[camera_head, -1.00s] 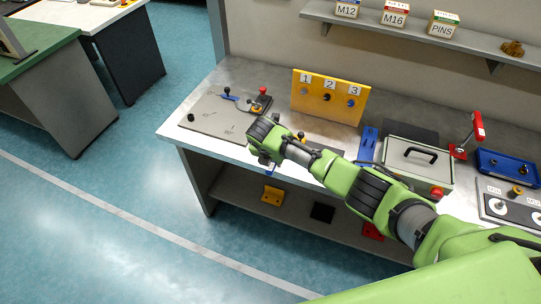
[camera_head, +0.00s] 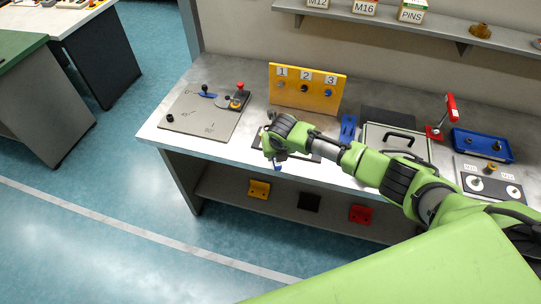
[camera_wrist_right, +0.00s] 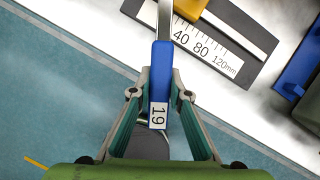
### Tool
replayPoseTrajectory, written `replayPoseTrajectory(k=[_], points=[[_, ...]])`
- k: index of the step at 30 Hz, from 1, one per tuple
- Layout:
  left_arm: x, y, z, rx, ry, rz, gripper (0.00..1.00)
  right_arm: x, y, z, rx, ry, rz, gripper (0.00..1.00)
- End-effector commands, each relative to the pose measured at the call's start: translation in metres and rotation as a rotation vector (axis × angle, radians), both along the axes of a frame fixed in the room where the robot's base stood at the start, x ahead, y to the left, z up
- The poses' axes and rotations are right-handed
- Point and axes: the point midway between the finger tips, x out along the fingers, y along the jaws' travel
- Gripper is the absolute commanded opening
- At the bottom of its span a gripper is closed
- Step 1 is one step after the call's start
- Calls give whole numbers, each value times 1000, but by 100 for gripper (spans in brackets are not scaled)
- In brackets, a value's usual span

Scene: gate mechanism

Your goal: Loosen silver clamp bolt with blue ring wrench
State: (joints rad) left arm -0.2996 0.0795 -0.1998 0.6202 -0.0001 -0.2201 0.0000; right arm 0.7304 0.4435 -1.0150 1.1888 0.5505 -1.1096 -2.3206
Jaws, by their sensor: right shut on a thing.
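My right gripper (camera_head: 277,150) hangs near the front edge of the bench, right of the grey angle plate (camera_head: 190,118). In the right wrist view the gripper (camera_wrist_right: 160,95) is shut on the blue handle of a wrench (camera_wrist_right: 160,72) labelled 19. The wrench's silver shank runs up out of that view, so its ring end is hidden. In the head view only a bit of its blue handle (camera_head: 277,167) shows below the gripper. I cannot make out the silver clamp bolt for certain. My left gripper is not in view.
A yellow numbered panel (camera_head: 306,99) stands behind the gripper. A scale plate marked in mm (camera_wrist_right: 215,45) lies beside the wrench. A grey case (camera_head: 397,143), a red upright lever (camera_head: 450,108) and a blue tray (camera_head: 482,146) stand to the right.

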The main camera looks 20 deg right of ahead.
Motion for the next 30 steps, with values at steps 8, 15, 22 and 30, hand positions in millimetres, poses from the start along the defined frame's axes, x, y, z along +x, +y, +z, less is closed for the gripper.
replayPoseTrajectory(k=[8,15,22,30], points=[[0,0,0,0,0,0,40,1,0,4,-1,-1,-3,0],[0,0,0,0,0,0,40,1,0,12,0,-2,-2,0],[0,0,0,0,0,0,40,2,0,23,0,-5,-2,0],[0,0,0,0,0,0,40,2,0,54,0,-4,-3,0]])
